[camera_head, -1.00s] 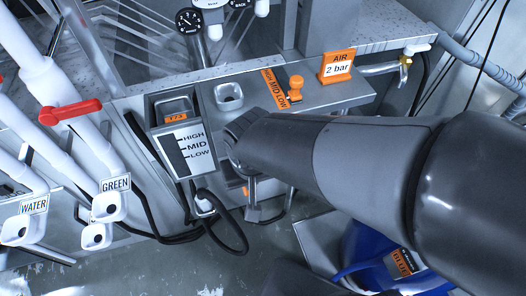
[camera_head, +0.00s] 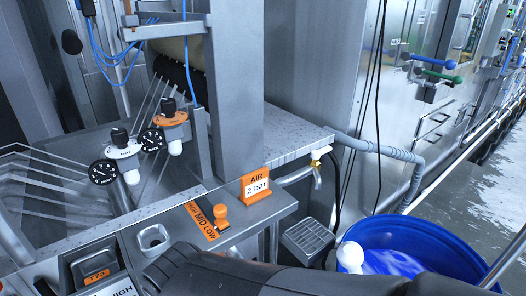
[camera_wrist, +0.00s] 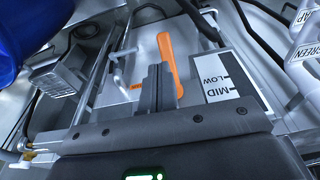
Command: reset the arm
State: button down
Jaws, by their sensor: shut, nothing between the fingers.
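My gripper (camera_wrist: 158,88) shows in the wrist view with its two dark fingers together and nothing between them. An orange handle (camera_wrist: 167,52) shows just beyond the fingertips; I cannot tell whether they touch. A white plate marked MID and LOW (camera_wrist: 220,85) is to the right of the fingers. In the head view only my dark arm crosses the bottom edge, and the gripper is not visible there.
A panel holds an orange knob (camera_head: 221,217) beside a HIGH MID LOW label. An orange AIR 2 bar sign (camera_head: 255,186) stands near a tap (camera_head: 318,160). A blue barrel (camera_head: 450,252) stands at the right. Two gauges (camera_head: 103,172) are at the left. Wet floor lies at far right.

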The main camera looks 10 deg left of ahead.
jog(key=w+d+r+m+t, duration=0.1)
jog(key=w+d+r+m, duration=0.15)
jog(key=w+d, duration=0.4)
jog(key=w+d+r+m+t, duration=0.1)
jog(key=w+d+r+m, duration=0.15)
jog(key=d, duration=0.75)
jog(key=d+r+m+t+h, duration=0.1)
jog(key=d+r+m, duration=0.3)
jog(key=d, duration=1.1)
jog(key=shift+s+d+t+h, duration=0.2)
jog(key=shift+s+t+h, duration=0.1)
jog(key=shift+t, duration=0.2)
